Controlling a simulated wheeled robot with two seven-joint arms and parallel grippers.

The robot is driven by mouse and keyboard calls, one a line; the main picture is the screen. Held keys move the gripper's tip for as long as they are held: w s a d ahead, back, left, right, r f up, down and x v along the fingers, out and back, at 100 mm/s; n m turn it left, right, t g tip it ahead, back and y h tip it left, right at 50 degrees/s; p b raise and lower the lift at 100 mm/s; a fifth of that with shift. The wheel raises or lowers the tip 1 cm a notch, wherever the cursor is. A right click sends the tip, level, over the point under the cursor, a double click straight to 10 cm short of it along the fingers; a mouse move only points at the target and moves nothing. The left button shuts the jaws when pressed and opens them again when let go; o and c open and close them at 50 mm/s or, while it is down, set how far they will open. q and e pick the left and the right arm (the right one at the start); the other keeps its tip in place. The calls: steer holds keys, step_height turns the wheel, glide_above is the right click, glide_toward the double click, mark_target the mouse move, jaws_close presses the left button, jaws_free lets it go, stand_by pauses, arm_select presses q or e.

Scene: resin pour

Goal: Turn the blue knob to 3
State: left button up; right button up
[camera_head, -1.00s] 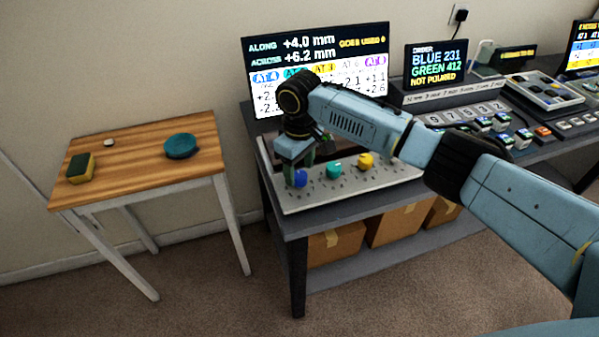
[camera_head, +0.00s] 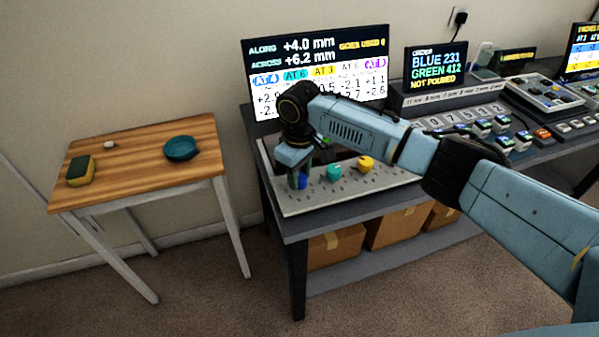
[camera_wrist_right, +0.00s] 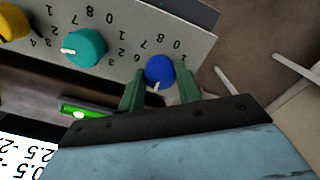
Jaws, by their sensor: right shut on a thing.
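The blue knob (camera_head: 302,182) is the leftmost knob on a light grey panel (camera_head: 345,190) at the near end of the bench. My right gripper (camera_head: 297,174) reaches down over it and partly hides it. In the right wrist view, the blue knob (camera_wrist_right: 159,69) sits between the two green fingers of my right gripper (camera_wrist_right: 160,88), which is shut on it. The knob's white pointer faces the palm side of the picture. The numeral it points at cannot be read. My left gripper is not in view.
A teal knob (camera_head: 334,172) and a yellow knob (camera_head: 365,163) stand right of the blue one. A screen (camera_head: 350,65) stands behind the panel. A wooden table (camera_head: 130,175) stands apart at the left. Cardboard boxes (camera_head: 337,242) lie under the bench.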

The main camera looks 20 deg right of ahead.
steer(key=shift+r+n+p, duration=0.2)
steer(key=shift+n+p, duration=0.8)
steer(key=shift+p, duration=0.2)
steer(key=shift+n+p, duration=0.7)
steer(key=shift+p, duration=0.05)
steer(key=shift+n+p, duration=0.65)
steer(key=shift+n, duration=0.45)
steer(key=shift+f+n+p, duration=0.1)
steer(key=shift+n+p, duration=0.35)
steer(key=shift+n, duration=0.55)
steer(key=o, duration=1)
